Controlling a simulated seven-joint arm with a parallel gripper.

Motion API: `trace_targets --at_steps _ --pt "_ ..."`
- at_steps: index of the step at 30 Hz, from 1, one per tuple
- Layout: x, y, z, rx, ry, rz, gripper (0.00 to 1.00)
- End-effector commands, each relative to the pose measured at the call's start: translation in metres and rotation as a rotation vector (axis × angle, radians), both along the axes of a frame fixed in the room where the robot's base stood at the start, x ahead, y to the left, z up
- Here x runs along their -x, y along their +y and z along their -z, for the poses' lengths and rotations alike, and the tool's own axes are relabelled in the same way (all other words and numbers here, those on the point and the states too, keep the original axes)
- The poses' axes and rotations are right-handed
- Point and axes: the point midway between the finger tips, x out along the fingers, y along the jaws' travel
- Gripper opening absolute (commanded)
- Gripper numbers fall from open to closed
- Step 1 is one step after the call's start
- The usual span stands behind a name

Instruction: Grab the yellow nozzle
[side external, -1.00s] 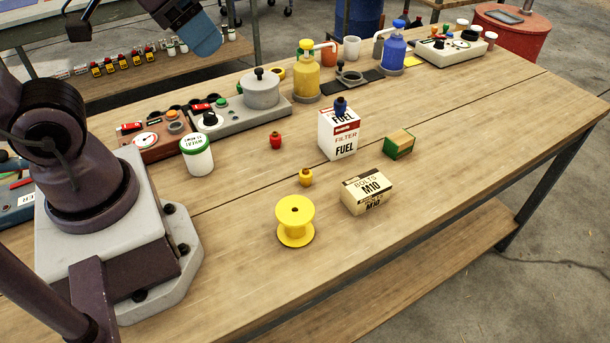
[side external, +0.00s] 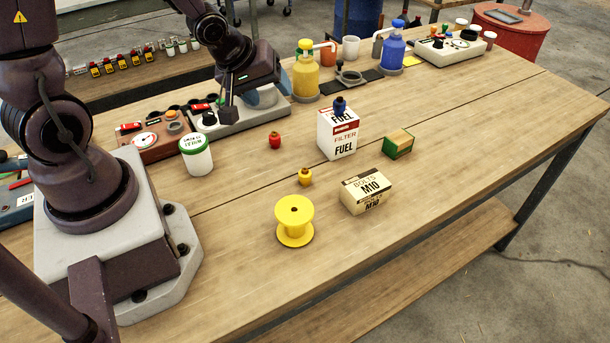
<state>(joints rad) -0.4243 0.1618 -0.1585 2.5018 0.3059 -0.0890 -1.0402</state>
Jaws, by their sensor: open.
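The yellow nozzle (side external: 305,177) is a small rounded piece standing on the wooden bench, between the yellow spool (side external: 295,221) and the fuel filter box (side external: 338,134). A similar red nozzle (side external: 275,141) stands up and to its left. A similar dark blue nozzle (side external: 339,106) sits on top of the fuel filter box. My gripper (side external: 229,108) is open and empty, above the grey control box at the back left. It is well apart from the yellow nozzle, up and to the left of it. Its fingers are partly blurred against the box behind.
A bolts box (side external: 366,190) stands right of the yellow spool, and a green and yellow box (side external: 398,144) stands farther right. A white jar (side external: 196,155) stands left. Yellow (side external: 306,74) and blue (side external: 393,50) bottles stand behind. The bench's right side is clear.

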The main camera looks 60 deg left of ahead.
Motion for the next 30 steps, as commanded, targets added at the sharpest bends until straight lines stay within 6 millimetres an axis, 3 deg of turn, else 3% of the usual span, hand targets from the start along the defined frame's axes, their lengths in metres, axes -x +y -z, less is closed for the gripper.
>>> trace_targets --at_steps 1,6,12,16,21,25,30 --pt "0.000 0.003 0.024 0.083 -0.004 -0.074 0.60" --pt "0.001 -0.002 0.083 0.407 -0.076 -0.333 0.60" --pt "0.012 -0.023 0.132 0.888 -0.157 -0.685 0.60" --pt "0.019 -0.039 0.147 1.223 -0.207 -0.923 0.60" --pt "0.025 -0.050 0.150 1.561 -0.261 -1.152 0.60" --pt "0.027 -0.052 0.149 1.689 -0.284 -1.232 0.60" --pt "0.015 -0.055 0.153 1.718 -0.289 -1.242 0.60"
